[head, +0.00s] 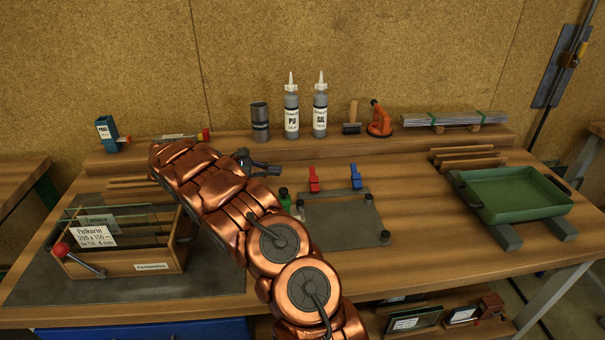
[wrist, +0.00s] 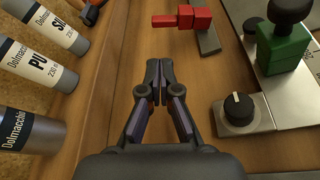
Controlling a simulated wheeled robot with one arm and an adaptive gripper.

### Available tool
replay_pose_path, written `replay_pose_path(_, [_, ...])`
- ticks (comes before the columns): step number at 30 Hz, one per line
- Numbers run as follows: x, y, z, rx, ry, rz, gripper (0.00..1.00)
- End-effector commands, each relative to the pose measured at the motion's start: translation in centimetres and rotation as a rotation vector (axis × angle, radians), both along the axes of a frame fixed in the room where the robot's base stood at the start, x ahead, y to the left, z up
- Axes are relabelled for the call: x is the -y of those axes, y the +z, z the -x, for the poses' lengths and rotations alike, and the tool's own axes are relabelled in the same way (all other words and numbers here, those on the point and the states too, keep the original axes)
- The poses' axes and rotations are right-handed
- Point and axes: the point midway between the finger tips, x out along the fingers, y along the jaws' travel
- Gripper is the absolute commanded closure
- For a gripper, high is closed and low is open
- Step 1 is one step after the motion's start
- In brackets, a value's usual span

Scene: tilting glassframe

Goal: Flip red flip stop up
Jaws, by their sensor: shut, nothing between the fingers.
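The red flip stop (head: 313,180) is at the back edge of a grey plate (head: 343,222) on the bench. In the wrist view the red flip stop (wrist: 183,18) is ahead of my fingers near the top, with its narrow end pointing left and a grey metal strip beside it. I cannot tell surely whether it is up or down. My gripper (wrist: 160,68) is shut and empty, apart from the red stop. In the head view my gripper (head: 268,170) is left of the red stop, low over the bench.
A blue flip stop (head: 356,178) stands right of the red one. A green block with a black knob (wrist: 284,45) and a black dial (wrist: 239,108) are right of my fingers. Bottles (head: 291,110) stand behind. A glass crate (head: 125,250) is left, a green tray (head: 515,195) right.

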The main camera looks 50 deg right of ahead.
Motion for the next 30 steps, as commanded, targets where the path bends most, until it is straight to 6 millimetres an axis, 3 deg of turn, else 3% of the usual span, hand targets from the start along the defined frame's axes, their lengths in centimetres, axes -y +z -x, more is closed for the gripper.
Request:
replay_pose_path(8, [0.6,-0.2,0.3,-0.001,0.002,-0.001,1.0])
replay_pose_path(21, [6.2,-2.0,3.9,-0.005,-0.004,-0.001,1.0])
replay_pose_path(30, [8.1,-2.9,4.9,-0.001,-0.001,-0.001,1.0])
